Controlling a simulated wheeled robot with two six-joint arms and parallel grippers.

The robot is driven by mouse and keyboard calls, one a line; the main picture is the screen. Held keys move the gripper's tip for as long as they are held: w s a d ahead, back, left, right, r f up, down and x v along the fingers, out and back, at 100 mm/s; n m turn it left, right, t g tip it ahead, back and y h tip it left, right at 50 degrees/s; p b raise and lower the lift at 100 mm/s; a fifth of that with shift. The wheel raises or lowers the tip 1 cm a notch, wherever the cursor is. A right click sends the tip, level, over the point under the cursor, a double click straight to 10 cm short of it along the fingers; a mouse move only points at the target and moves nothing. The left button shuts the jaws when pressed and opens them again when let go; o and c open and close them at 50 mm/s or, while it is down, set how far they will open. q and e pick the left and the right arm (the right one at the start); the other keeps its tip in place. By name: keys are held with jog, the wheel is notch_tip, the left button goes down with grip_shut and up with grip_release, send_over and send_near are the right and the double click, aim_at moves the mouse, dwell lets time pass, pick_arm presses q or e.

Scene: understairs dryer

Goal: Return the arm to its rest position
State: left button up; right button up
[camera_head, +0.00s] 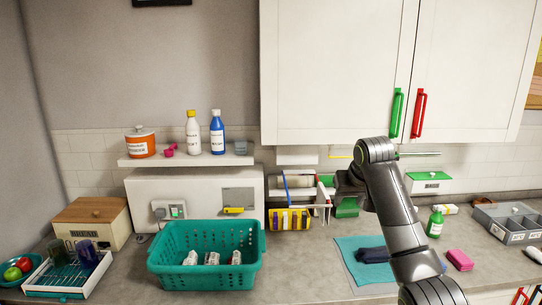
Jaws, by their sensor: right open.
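My right arm comes in from the lower right and bends at the elbow below the white wall cabinet. My right gripper (328,190) points left and away from me, above the back of the counter. Its jaws are open and I see nothing held between them. It is close in the picture to a small white rack (302,197) with items in it; I cannot tell whether they touch. My left gripper is not in view.
A teal basket (160,262) stands on the counter, left of centre. A teal mat (350,246) lies partly behind my arm. A green bottle (435,223), a pink sponge (460,260) and a grey divided tray (492,226) are to the right. The white cabinet (335,75) hangs above.

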notch_tip(320, 180, down, 12)
jog(key=w+d+r+b, duration=0.1)
jog(key=w+d, duration=0.1)
jog(key=s+d+f+g+b, duration=0.15)
jog(key=s+f, duration=0.35)
jog(key=f, duration=0.9)
jog(key=s+d+f+m+b, duration=0.1)
jog(key=s+d+f+b, duration=0.3)
jog(key=f, duration=1.1)
jog(key=s+d+f+g, duration=0.1)
jog(key=s+f, duration=0.5)
jog(key=f, duration=0.8)
jog(key=s+d+f+g+h+b, duration=0.1)
jog(key=s+d+f+g+b, duration=0.2)
jog(key=s+f, duration=1.95)
jog(key=s+f+b, duration=0.2)
jog(key=s+f, duration=0.2)
jog(key=s, duration=1)
jog(key=s+a+f+b, duration=0.1)
jog(key=s+f, duration=0.4)
jog(key=s, duration=1)
jog(key=shift+s+a+f+b, duration=0.2)
jog(key=shift+f+b, duration=0.1)
jog(key=shift+b, duration=0.4)
